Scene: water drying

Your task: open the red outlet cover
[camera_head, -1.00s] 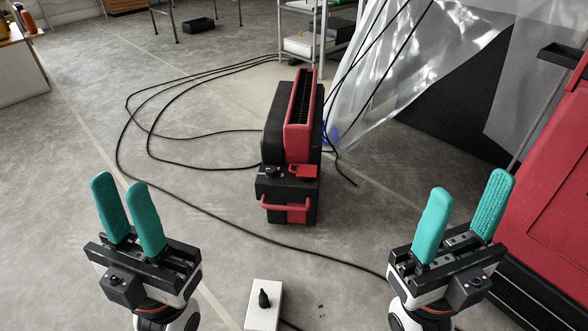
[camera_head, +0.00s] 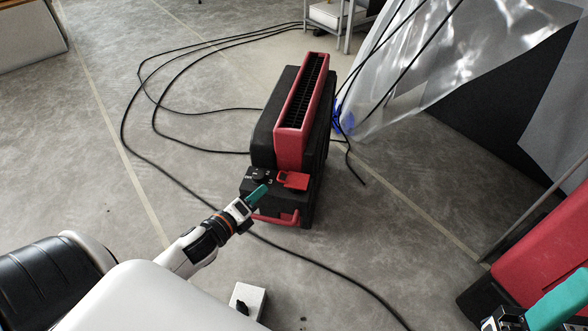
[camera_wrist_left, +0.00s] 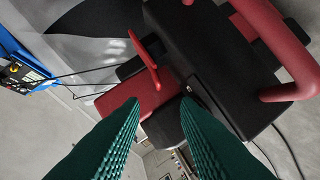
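The red outlet cover (camera_head: 292,180) is a small red flap on the black front top of the red and black machine (camera_head: 262,145). In the left wrist view a thin red flap (camera_wrist_left: 146,62), apparently this cover, stands out near the black housing. My left gripper (camera_head: 261,191) is at the machine's front, just left of and below the cover. In the left wrist view its two teal fingers (camera_wrist_left: 160,112) are apart with nothing between them. Contact with the cover cannot be made out. My right gripper (camera_head: 562,302) is cut off at the lower right corner, with one teal finger clearly visible.
A dark dial (camera_head: 258,174) sits beside the cover. A red handle (camera_head: 278,218) crosses the machine's front and shows large in the left wrist view (camera_wrist_left: 280,48). Black cables (camera_head: 124,120) lie on the floor. A white box (camera_head: 248,299) is in front. Plastic sheeting (camera_head: 420,55) hangs behind right.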

